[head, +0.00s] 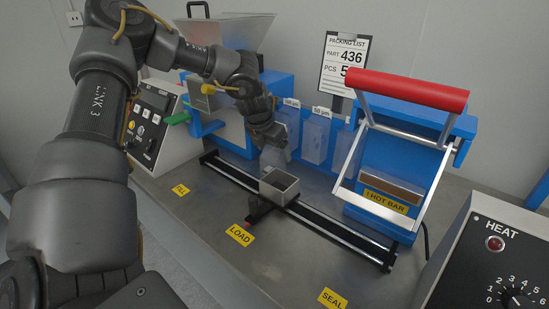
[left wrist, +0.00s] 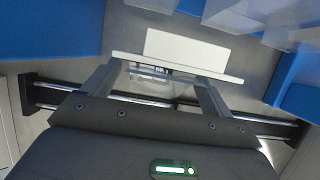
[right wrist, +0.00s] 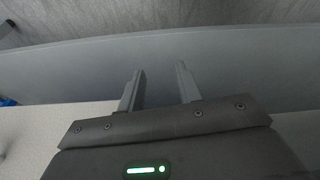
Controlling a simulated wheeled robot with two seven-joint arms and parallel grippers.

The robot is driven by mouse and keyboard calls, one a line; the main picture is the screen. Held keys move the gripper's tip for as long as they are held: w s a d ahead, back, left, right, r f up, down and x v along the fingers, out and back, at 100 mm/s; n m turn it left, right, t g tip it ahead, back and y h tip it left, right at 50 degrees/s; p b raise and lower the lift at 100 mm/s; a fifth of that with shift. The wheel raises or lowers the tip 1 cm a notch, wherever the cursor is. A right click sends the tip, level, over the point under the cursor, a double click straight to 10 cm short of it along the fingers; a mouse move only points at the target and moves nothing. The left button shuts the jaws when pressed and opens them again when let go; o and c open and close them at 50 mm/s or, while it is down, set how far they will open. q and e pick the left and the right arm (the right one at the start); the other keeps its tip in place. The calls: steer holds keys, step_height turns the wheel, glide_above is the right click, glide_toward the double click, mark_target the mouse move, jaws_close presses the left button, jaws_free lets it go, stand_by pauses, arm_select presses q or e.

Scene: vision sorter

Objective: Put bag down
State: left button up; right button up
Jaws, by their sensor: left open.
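My left gripper (head: 276,150) is open, pointing down just above and behind a grey open-topped box (head: 281,188) on the black rail. In the left wrist view its fingers (left wrist: 160,76) stand apart, with a faint see-through sheet (left wrist: 152,85) between them, perhaps a bag. I cannot tell whether it touches either finger. Clear bags (head: 316,138) hang on the blue rack behind the rail. My right gripper (right wrist: 160,70) is open and empty in the right wrist view, out of the head view.
The rail (head: 335,231) crosses the bench past the LOAD label (head: 240,235). A blue sealer with a red handle (head: 408,89) and a hot bar (head: 392,187) stands to the right. A HEAT box (head: 490,265) is at front right. The bench front is clear.

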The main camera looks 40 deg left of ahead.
arm_select(q)
steer(key=shift+x, duration=1.15)
steer(key=c, duration=1.2)
